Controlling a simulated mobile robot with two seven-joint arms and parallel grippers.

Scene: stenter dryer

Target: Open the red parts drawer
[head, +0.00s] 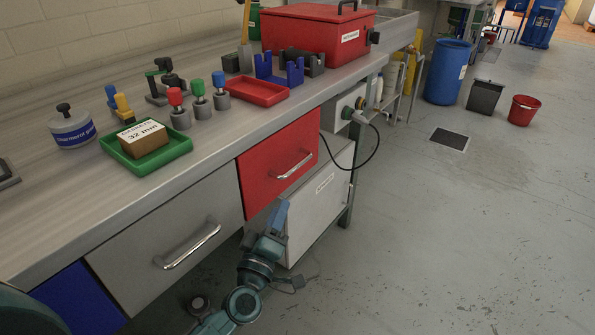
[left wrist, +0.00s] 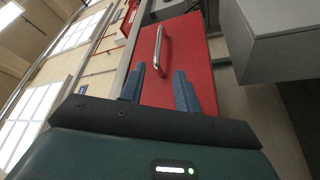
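The red parts drawer (head: 262,174) is set under the workbench's front edge and looks shut, its front in line with the grey drawer beside it. Its silver bar handle (head: 293,166) shows clear. My left gripper (head: 278,216) is just below the red drawer, apart from the handle. In the left wrist view, its two blue fingers (left wrist: 160,86) are apart with nothing between them. There the red drawer front (left wrist: 190,62) fills the middle and the handle (left wrist: 159,48) stands beyond the fingertips. My right gripper is not in view.
A grey drawer (head: 145,235) and a blue one (head: 82,298) lie left of the red drawer. A pale cabinet (head: 318,212) stands close behind my left gripper. A black cable (head: 368,162) hangs right of the drawer. The floor (head: 440,240) in front is clear.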

